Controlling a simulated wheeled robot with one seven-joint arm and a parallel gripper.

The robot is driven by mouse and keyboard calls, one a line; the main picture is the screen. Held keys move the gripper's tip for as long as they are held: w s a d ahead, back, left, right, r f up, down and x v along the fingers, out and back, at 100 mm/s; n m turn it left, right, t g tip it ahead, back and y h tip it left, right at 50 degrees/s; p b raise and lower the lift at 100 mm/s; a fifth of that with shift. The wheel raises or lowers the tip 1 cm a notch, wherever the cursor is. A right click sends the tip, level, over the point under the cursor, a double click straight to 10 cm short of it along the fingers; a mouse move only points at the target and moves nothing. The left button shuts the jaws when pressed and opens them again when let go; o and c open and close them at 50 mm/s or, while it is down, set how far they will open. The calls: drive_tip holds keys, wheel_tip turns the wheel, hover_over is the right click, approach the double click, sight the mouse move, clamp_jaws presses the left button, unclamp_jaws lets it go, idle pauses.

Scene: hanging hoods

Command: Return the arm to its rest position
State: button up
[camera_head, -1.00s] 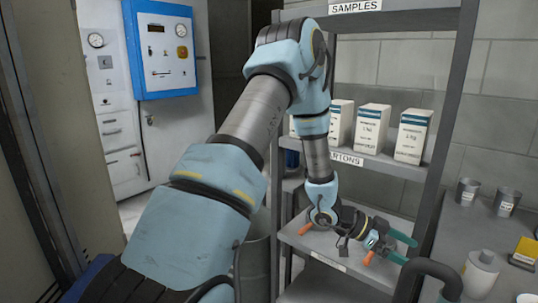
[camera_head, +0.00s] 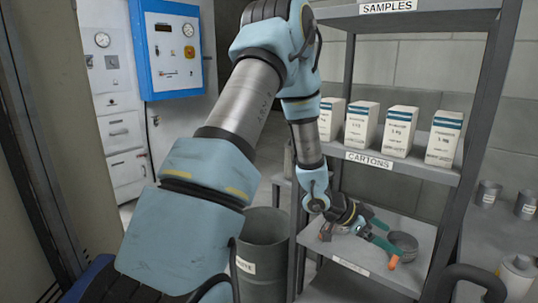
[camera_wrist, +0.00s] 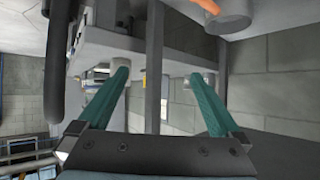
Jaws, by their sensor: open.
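My arm reaches up, then down, in the head view, with its bent joint high in front of the shelf unit. My gripper (camera_head: 388,236) hangs just over the lower shelf (camera_head: 395,278), its teal fingers pointing right. In the wrist view the two teal fingers of my gripper (camera_wrist: 161,75) stand wide apart with nothing between them. A round metal bowl (camera_head: 404,243) on the lower shelf shows just past the fingers. Whether the fingers touch it cannot be told.
White cartons (camera_head: 401,130) stand on the middle shelf above my gripper. A grey bin (camera_head: 262,262) stands left of the rack. Metal cups (camera_head: 487,193) and a white bottle (camera_head: 517,273) are at right. A blue panel (camera_head: 168,45) is at back left.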

drive_tip(key=w+a+r+n+t+y, duration=0.25)
drive_tip(key=w+a+n+y, duration=0.2)
drive_tip(key=a, duration=0.65)
drive_tip(key=w+a+r+n+t+y, duration=0.25)
drive_tip(key=w+a+n+t, duration=0.2)
drive_tip(key=a, duration=0.55)
drive_tip(key=s+a+r+n+g+y, duration=0.1)
drive_tip(key=s+a+n+g+y, duration=0.1)
drive_tip(key=s+a+n, duration=0.2)
drive_tip(key=s+a+r+n+g+y, duration=0.2)
drive_tip(key=s+a+n+g, duration=0.1)
drive_tip(key=s+a, duration=0.7)
drive_tip(key=shift+a+r+n, duration=0.25)
drive_tip(key=shift+a+n, duration=0.5)
drive_tip(key=shift+n, duration=0.15)
